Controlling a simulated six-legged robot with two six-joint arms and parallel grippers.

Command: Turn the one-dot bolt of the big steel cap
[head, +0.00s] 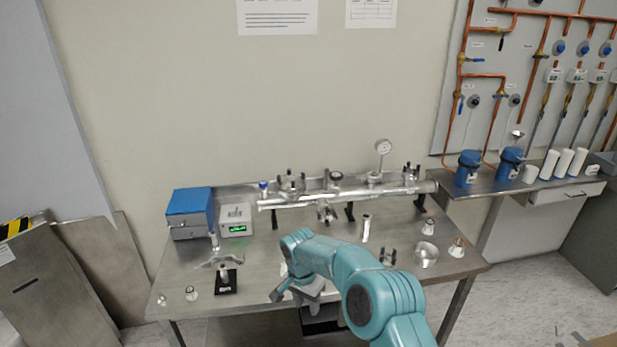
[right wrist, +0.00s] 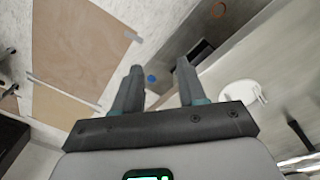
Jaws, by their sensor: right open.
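A long steel vacuum pipe (head: 345,194) lies along the back of the table, with fittings and dark clamps on top. A fitting with dark bolts (head: 291,183) sits on its left part, and another (head: 411,172) near its right end. I cannot tell which is the big steel cap, and no dot marks can be made out. My right gripper (head: 284,293) is low over the table's front edge, apart from the pipe and partly hidden by my arm. In the right wrist view it (right wrist: 158,68) is open, with nothing between its fingers. My left gripper is not seen.
A steel table (head: 180,270) carries a blue box (head: 190,207), a white meter (head: 236,219), a black-based stand (head: 226,282), and loose steel parts, including a shallow round one (head: 425,255) at right. A gauge (head: 383,147) rises above the pipe. Blue containers (head: 468,168) stand on the right shelf.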

